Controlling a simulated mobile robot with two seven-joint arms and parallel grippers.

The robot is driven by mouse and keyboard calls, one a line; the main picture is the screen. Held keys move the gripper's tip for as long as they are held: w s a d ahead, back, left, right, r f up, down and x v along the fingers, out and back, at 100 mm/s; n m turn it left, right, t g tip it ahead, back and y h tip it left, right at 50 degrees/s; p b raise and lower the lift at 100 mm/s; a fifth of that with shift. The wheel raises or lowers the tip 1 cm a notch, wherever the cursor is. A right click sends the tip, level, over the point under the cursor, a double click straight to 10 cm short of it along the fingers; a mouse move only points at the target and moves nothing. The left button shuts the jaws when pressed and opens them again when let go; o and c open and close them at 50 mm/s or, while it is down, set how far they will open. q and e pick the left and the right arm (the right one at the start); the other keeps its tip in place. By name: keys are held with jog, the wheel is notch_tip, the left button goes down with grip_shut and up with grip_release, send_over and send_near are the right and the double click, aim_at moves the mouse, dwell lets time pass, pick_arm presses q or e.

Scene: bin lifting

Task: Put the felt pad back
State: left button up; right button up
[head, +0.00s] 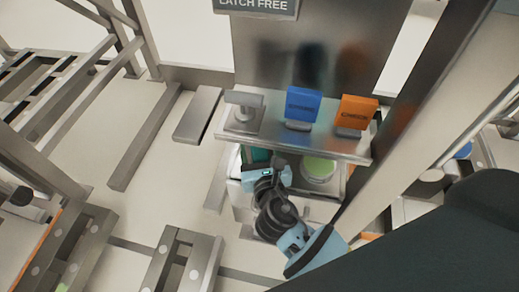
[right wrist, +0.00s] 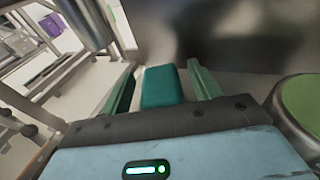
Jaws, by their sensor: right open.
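My right gripper (head: 258,158) reaches under the front of a metal shelf (head: 340,148). In the right wrist view my right gripper (right wrist: 162,66) is open, with its two green fingers apart. A teal block (right wrist: 163,88), perhaps the felt pad, shows between the fingers, with a gap visible on each side. A round piece with a green top (right wrist: 304,102) stands to the right of the fingers; it also shows in the head view (head: 319,167). I cannot tell for certain which is the felt pad. My left gripper is out of view.
The shelf overhangs my right gripper. A metal post (head: 420,130) rises close on the right. Metal frames (head: 65,250) stand at left.

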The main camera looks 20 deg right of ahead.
jog(key=shift+s+r, duration=0.15)
jog(key=p+v, duration=0.1)
jog(key=v, duration=1)
jog(key=shift+s, duration=0.4)
